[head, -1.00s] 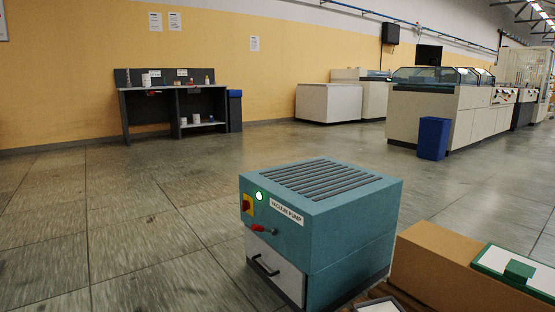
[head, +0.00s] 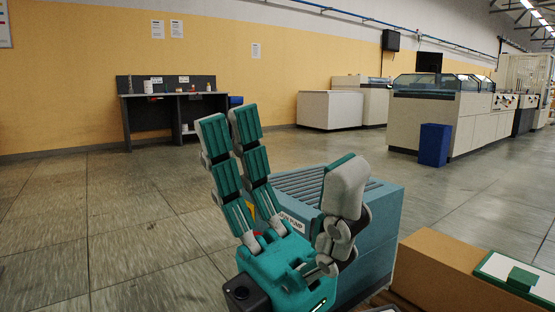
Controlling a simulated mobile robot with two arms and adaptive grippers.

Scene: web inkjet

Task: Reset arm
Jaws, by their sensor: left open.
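My left gripper (head: 290,160) is raised in the lower middle of the head view. It has two green and grey fingers on the left and a thicker grey-tipped one on the right, spread apart with nothing between them. It is in front of the teal vacuum pump box (head: 376,238) and hides most of its front, including the green light and the drawer handle. I cannot tell whether it touches the box. My right gripper is not in view.
A brown box (head: 455,270) with a green and white panel (head: 520,274) on top is at the lower right. A dark workbench (head: 128,122) stands by the yellow wall. A blue bin (head: 434,145) stands beside the pale machine (head: 418,115). The floor at left is clear.

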